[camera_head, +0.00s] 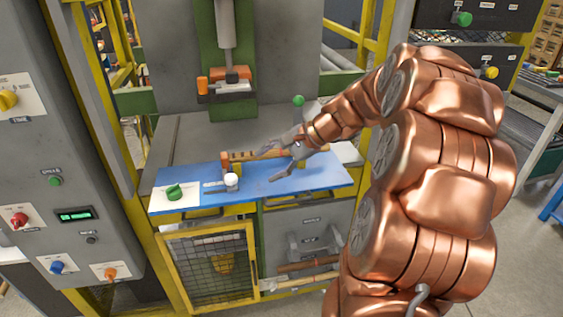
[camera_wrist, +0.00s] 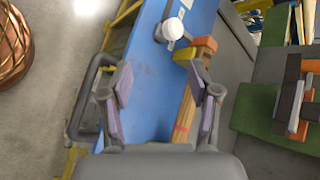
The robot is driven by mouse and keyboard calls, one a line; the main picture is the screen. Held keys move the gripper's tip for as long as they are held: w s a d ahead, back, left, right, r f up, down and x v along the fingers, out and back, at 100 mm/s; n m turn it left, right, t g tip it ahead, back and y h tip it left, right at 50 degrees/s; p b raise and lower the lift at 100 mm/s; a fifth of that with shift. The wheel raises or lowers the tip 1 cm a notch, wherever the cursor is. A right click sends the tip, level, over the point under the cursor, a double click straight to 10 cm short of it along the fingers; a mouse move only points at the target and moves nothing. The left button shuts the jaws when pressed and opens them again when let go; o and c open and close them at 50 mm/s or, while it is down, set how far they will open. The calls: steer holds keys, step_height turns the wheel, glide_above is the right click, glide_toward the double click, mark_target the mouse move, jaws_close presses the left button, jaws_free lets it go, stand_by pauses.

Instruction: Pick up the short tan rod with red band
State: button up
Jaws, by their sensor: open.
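A tan rod with a red band (camera_wrist: 184,124) lies along the edge of the blue work surface (camera_wrist: 147,85) in the wrist view. Its near end is hidden behind my gripper's body. In the wrist view my gripper (camera_wrist: 163,100) is open, its two fingers spread wide. The rod shows between the fingers, closer to the right finger, and nothing is held. In the head view my gripper (camera_head: 270,165) is over the back middle of the blue surface (camera_head: 318,180). There it partly covers the tan wood, and I cannot make out the band.
A white round knob (camera_head: 231,179) and a green knob on a white plate (camera_head: 174,192) stand on the blue surface at left. An orange and yellow block (camera_wrist: 202,46) lies beyond the rod. A press head (camera_head: 229,88) hangs behind. The surface's front right is clear.

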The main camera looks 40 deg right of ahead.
mark_target(287, 151)
steer(key=d+m+t, duration=0.1)
steer(key=d, duration=0.3)
steer(key=w+d+m+t+h+b, duration=0.1)
steer(key=d, duration=0.3)
steer(key=d+f+m+t, duration=0.1)
steer(key=d+m, duration=0.1)
steer(key=d, duration=0.3)
steer(key=shift+w+d+t, duration=0.1)
steer(key=shift+w+t, duration=0.2)
steer(key=shift+p+x, duration=0.35)
steer(key=shift+x, duration=3.5)
steer(key=shift+w+d+r, duration=0.1)
steer(key=shift+d, duration=0.15)
jaws_close()
